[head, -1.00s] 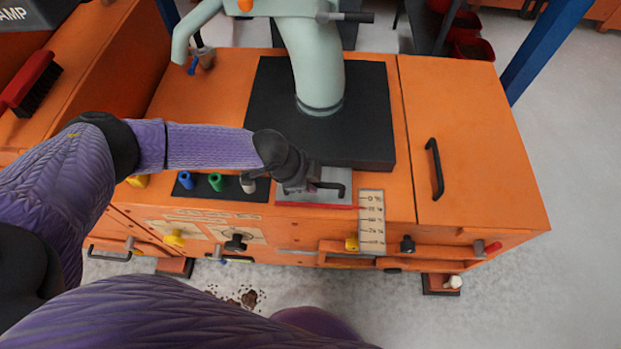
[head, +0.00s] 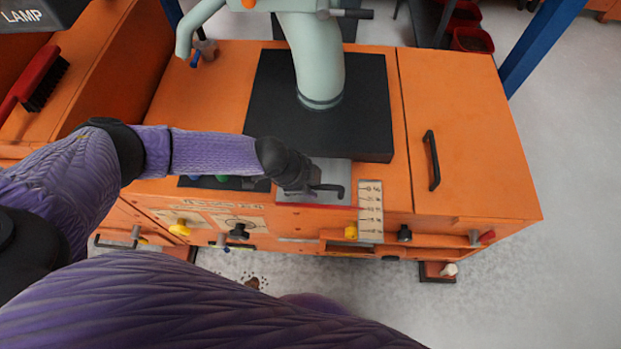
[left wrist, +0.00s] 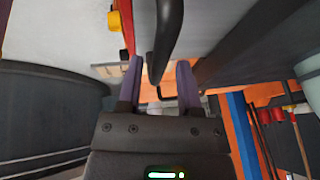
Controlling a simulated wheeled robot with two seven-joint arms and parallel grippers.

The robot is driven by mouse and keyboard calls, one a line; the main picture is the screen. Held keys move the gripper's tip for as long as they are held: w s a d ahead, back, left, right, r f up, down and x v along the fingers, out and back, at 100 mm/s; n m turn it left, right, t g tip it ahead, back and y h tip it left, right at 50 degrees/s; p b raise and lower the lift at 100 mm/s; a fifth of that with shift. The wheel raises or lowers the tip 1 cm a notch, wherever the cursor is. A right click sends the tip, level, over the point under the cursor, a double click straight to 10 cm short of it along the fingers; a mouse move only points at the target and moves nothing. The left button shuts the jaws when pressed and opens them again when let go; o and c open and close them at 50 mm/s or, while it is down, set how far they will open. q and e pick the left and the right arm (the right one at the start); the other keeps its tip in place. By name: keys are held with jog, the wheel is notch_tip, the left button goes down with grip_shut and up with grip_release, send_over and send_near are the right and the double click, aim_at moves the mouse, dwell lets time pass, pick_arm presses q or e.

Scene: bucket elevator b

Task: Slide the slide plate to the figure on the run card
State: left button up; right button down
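The slide plate (head: 333,170) is a flat grey plate on top of the orange machine, in front of the black block. Its black bar handle (head: 332,188) stands at its front. My left gripper (head: 312,188) is over the plate at the handle. In the left wrist view the two purple fingers (left wrist: 158,88) are apart, with the black handle bar (left wrist: 166,38) running between them; contact cannot be told. A pale percent scale (head: 370,212) hangs at the plate's front right; its figures are small. I cannot make out a run card. My right gripper is not in view.
The black block (head: 350,120) with a pale green pipe (head: 318,65) stands behind the plate. A lid with a black handle (head: 433,160) is at right. Yellow (head: 180,228) and black (head: 238,231) knobs stick out of the front panel. A red brush (head: 30,80) lies at left.

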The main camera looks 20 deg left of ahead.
pick_arm(q)
jog(key=shift+o, duration=0.4)
jog(key=shift+r, duration=0.2)
jog(key=p+v, duration=0.6)
jog(key=v, duration=0.3)
jog(key=shift+s+a+r, duration=0.15)
jog(key=shift+s+r, duration=0.05)
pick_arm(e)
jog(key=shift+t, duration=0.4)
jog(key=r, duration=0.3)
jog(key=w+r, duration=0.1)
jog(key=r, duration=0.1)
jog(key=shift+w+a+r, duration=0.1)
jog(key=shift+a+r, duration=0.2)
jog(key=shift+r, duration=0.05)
